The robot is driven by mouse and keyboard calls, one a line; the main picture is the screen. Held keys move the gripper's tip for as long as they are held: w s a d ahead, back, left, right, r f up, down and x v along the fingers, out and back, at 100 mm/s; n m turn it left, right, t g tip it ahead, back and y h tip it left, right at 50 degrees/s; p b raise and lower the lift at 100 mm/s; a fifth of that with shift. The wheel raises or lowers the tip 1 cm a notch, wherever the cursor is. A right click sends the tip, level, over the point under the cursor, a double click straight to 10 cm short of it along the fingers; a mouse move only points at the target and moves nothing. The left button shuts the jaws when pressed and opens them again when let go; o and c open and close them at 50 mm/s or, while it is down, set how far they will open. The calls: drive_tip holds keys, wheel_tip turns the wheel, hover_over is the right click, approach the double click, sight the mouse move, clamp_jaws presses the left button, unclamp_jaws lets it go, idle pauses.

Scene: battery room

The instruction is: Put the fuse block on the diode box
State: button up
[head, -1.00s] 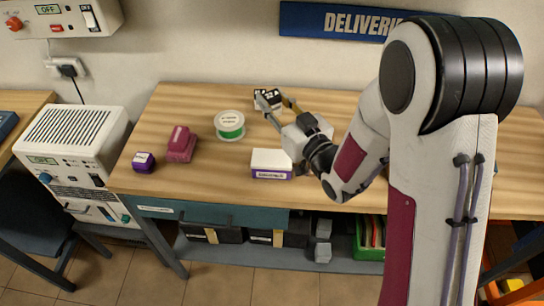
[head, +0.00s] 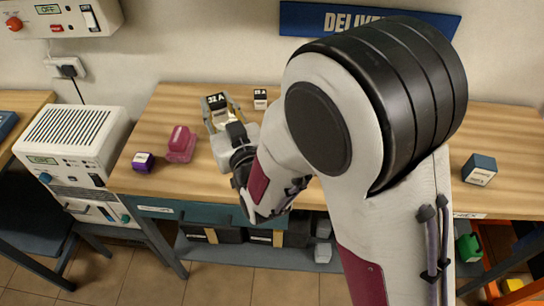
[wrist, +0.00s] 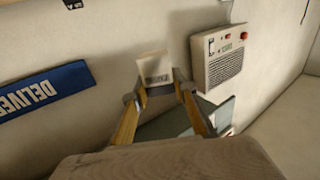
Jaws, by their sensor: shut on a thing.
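The fuse block (head: 217,102), a small pale block with a black top reading "32 A", is in my gripper (head: 220,112) over the back left of the bench. In the wrist view, my gripper (wrist: 158,91) has its two fingers on either side of the pale fuse block (wrist: 154,69), with the wall behind it. No label legible here names the diode box. Candidates are a purple box (head: 143,161) at the left, a pink stepped item (head: 181,145) and a dark teal box (head: 480,169) at the right. The white box with a purple band is hidden behind my arm now.
A similar small labelled block (head: 260,98) stands at the back of the wooden bench (head: 172,100). A grey-white power unit (head: 75,139) stands left of the bench. My arm covers the bench's middle. Bare wood shows at the right and front left.

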drive_tip(key=shift+s+a+r+m+h, duration=0.1)
drive_tip(key=shift+s+a+m+h, duration=0.3)
drive_tip(key=shift+s, duration=0.15)
drive_tip(key=shift+s+d+t+h, duration=0.1)
drive_tip(key=shift+s+t+h, duration=0.05)
drive_tip(key=shift+t+h, duration=0.25)
drive_tip(key=shift+s+d+m+t+h, duration=0.15)
drive_tip(key=shift+d+m+t+h, duration=0.15)
drive_tip(key=shift+d+m+h, duration=0.25)
drive_tip(key=w+d+f+m+t+h, duration=0.1)
drive_tip(key=d+f+m+h, duration=0.1)
drive_tip(key=d+m+h, duration=0.2)
drive_tip(key=d+h, duration=0.2)
drive_tip(key=d, duration=0.2)
drive_tip(key=shift+d, duration=0.35)
drive_tip(key=shift+w+f, duration=0.1)
drive_tip(key=shift+f, duration=0.15)
drive_tip(key=shift+f, duration=2.75)
drive_tip(key=shift+f, duration=2.1)
